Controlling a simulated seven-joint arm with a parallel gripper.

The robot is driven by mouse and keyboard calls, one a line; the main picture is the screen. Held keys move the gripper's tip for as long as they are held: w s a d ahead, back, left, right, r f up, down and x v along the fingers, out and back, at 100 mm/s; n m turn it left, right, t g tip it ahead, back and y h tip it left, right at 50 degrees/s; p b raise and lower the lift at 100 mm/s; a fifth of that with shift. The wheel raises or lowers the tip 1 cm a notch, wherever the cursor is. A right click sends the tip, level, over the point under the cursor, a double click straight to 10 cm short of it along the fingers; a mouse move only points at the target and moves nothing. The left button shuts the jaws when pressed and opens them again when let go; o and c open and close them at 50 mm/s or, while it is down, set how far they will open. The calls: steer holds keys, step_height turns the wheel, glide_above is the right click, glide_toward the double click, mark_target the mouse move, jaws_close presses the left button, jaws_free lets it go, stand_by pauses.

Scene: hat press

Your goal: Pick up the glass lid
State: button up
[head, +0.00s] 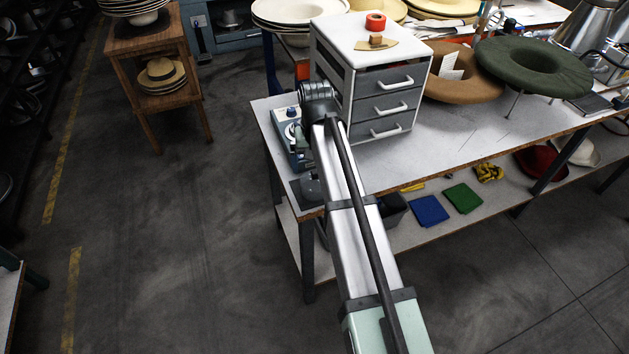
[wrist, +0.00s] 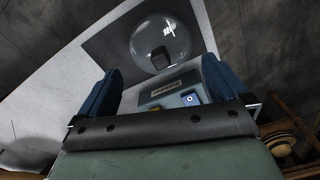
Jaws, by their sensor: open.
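The glass lid (wrist: 153,38) is a clear round disc with a black knob (wrist: 161,57), lying on a dark grey mat (wrist: 108,42) in the wrist view. My gripper (wrist: 161,66) is open, with one blue finger on each side of the picture. The lid lies beyond the fingertips, roughly between them, and nothing is held. In the head view the dark mat (head: 296,192) is at the bench's near left corner, partly behind my arm. The clear glass is hard to make out there, and my gripper is mostly hidden by my arm.
A blue-grey device (head: 281,137) with a dial stands beside the mat; its labelled panel (wrist: 166,96) shows in the wrist view. A white drawer cabinet (head: 345,60) stands close behind my arm. A brown hat form (head: 462,88) and a green one (head: 535,66) are farther right.

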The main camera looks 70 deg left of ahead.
mark_target(314, 178)
steer(key=shift+s+d+f, duration=0.1)
steer(key=shift+s+f, duration=0.05)
steer(key=shift+f, duration=1.3)
steer(key=shift+s+d+f, duration=0.1)
steer(key=shift+f, duration=1.35)
steer(key=c, duration=0.8)
steer(key=shift+o, duration=0.2)
steer(key=shift+r, duration=0.1)
